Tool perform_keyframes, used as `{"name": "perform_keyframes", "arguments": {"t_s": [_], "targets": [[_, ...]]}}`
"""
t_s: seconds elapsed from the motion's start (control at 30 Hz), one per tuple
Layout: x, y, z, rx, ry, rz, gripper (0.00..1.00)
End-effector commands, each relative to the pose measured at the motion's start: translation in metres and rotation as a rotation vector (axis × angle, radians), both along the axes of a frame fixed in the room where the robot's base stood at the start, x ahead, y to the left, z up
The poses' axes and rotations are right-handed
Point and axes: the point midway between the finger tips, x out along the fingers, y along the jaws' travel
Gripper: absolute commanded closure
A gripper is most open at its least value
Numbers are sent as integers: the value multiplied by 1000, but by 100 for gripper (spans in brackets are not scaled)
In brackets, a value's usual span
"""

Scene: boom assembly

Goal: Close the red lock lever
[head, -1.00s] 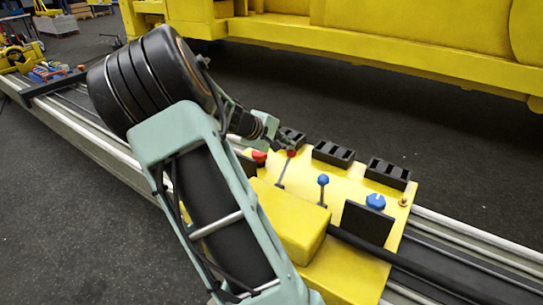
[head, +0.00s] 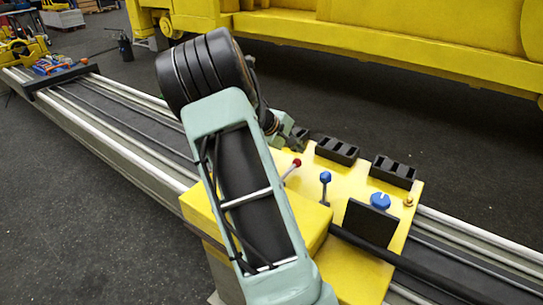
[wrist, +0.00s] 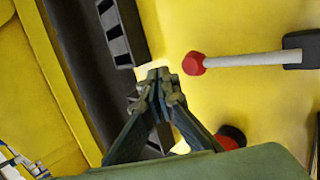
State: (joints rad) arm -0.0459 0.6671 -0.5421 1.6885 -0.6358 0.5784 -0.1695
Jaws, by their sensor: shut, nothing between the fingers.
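The red lever has a red knob (head: 297,162) on a thin rod and leans to the right on the yellow control panel. In the wrist view its red knob (wrist: 194,64) sits just right of the fingertips, with a pale rod running right to a dark base. My gripper (wrist: 160,76) is shut and empty, apart from the knob in that picture. In the head view my gripper is only partly visible behind my arm, by the black slotted blocks. A second red, round part (wrist: 231,136) is partly hidden behind a finger.
Black slotted blocks (head: 337,151) line the panel's far edge. A raised yellow box (head: 312,222) is in front.

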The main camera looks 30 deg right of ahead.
Motion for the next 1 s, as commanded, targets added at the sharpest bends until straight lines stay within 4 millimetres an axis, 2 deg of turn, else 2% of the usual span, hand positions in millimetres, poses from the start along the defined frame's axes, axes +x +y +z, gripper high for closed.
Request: {"name": "perform_keyframes", "arguments": {"t_s": [0.1, 0.33, 0.87, 1.0], "targets": [[1, -2, -9, 0, -1, 1, 100], [2, -5, -14, -1, -2, 0, 100], [2, -5, -14, -1, -2, 0, 100], [3, -5, -7, -1, -2, 0, 100]]}}
